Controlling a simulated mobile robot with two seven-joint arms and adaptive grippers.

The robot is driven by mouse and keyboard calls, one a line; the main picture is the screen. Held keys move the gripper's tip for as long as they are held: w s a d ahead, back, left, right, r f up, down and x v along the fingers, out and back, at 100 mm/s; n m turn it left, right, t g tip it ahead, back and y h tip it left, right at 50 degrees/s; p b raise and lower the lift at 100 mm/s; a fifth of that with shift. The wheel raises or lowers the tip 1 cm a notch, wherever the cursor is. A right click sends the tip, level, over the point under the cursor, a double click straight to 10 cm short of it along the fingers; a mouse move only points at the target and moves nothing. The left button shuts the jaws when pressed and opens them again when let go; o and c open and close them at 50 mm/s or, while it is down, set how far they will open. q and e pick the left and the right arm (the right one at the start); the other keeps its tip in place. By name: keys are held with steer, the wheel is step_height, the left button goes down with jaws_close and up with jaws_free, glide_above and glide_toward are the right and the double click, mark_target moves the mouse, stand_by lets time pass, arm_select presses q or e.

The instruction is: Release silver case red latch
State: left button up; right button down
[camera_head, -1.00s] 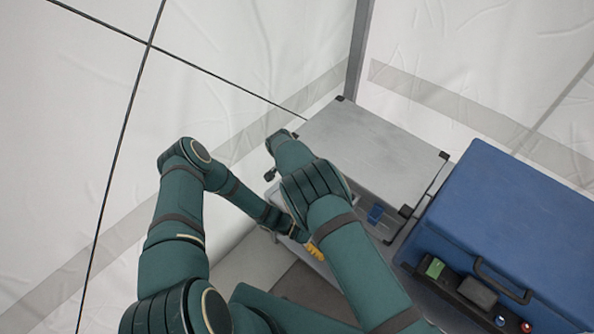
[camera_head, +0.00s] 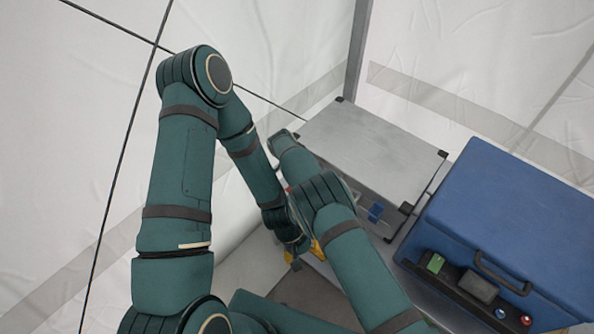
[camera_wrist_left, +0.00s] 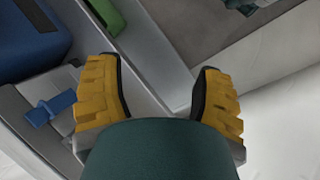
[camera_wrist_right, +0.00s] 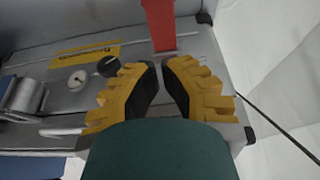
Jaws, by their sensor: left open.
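The silver case (camera_head: 365,150) lies closed in the head view, left of a blue case. Its red latch (camera_wrist_right: 160,25) shows as an upright red bar in the right wrist view, with a small red part (camera_head: 285,186) in the head view. My right gripper (camera_wrist_right: 161,65) has its fingertips almost together just at the latch's base; no grip on the latch is visible. My left gripper (camera_wrist_left: 160,65) is open and empty, low before the case, partly hidden by my right arm in the head view. A blue latch (camera_head: 375,212) shows on the case's front, also in the left wrist view (camera_wrist_left: 50,107).
The blue case (camera_head: 515,225) stands to the right, with a black handle, a green block (camera_head: 435,266) and buttons on its front. White tent walls (camera_head: 470,60) and a grey pole (camera_head: 357,50) stand close behind. My two forearms cross close together before the silver case.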

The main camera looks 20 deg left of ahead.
arm_select(q)
steer(key=r+m+t, duration=0.1)
steer(key=r, duration=0.1)
steer(key=r+m+t, duration=0.1)
steer(key=r, duration=0.1)
steer(key=shift+s+d+r, duration=0.1)
steer(key=shift+s+r, duration=0.1)
steer(key=shift+r, duration=0.1)
steer(key=shift+y, duration=0.3)
arm_select(e)
step_height(320, 180, up, 10)
stand_by(0.3)
